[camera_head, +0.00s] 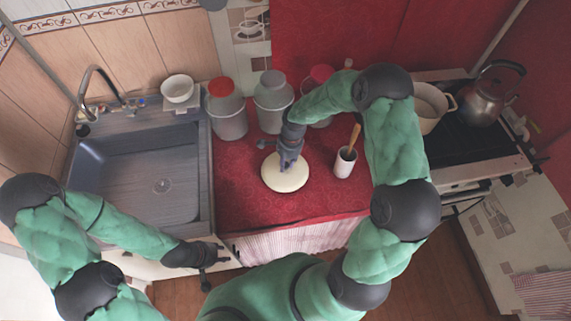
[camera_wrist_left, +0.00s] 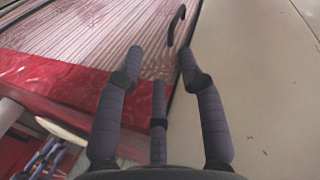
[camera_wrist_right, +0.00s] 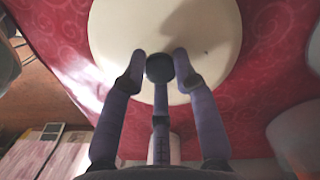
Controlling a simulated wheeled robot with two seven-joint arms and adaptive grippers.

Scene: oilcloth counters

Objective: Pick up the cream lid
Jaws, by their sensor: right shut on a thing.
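The cream lid (camera_head: 284,180) is a round pale disc over the red counter, and it fills the top of the right wrist view (camera_wrist_right: 200,25). My right gripper (camera_head: 289,163) is above its middle, shut on its dark knob (camera_wrist_right: 159,68), with fingers on both sides of the knob. Whether the lid rests on the cloth or is slightly raised I cannot tell. My left gripper (camera_head: 224,254) is in front of the counter near the sink corner. Its fingers are apart and empty in the left wrist view (camera_wrist_left: 161,52).
Canisters with a red lid (camera_head: 226,108) and a grey lid (camera_head: 272,100) stand behind; another is partly hidden by my right arm. A white cup (camera_head: 344,166) with a wooden handle stands right of the lid. The sink (camera_head: 140,180) is left, the pot (camera_head: 430,108) and kettle (camera_head: 490,95) right.

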